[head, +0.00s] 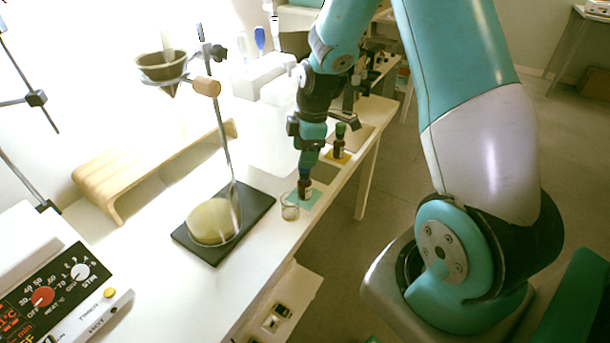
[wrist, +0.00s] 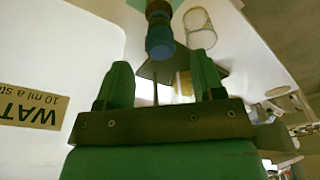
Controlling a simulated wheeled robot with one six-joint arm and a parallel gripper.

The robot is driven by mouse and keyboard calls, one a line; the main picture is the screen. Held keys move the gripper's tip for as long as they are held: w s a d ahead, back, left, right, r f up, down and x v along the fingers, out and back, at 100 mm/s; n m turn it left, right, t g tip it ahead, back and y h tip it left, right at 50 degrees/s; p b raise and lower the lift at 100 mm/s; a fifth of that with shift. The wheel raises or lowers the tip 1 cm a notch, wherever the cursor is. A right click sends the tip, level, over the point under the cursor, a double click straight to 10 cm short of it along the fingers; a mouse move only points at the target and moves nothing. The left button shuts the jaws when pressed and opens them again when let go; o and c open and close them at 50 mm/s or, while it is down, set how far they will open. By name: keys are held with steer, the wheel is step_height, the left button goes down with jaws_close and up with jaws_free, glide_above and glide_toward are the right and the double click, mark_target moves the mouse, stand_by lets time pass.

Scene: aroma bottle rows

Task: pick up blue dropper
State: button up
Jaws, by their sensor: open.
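The blue dropper (head: 308,163) stands upright in a small brown bottle (head: 305,188) on a pale green mat (head: 314,198), near the table's right edge. My gripper (head: 310,148) is directly above it, pointing down. In the wrist view the blue dropper (wrist: 159,38) lies just past the fingertips of my open gripper (wrist: 161,70), roughly midway between the two green fingers. The brown bottle (wrist: 158,8) shows at the top edge, partly cut off. Nothing shows between the fingers as held. Contact cannot be seen.
A glass beaker (head: 289,208) stands close beside the bottle. A dark bottle with a green top (head: 340,140) stands behind on a yellow mat. A wooden rack (head: 150,170) lies left.

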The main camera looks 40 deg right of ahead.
steer(key=f, duration=0.5)
steer(key=shift+a+f, duration=0.2)
steer(key=shift+f, duration=0.15)
steer(key=shift+c, duration=0.4)
steer(key=c, duration=0.6)
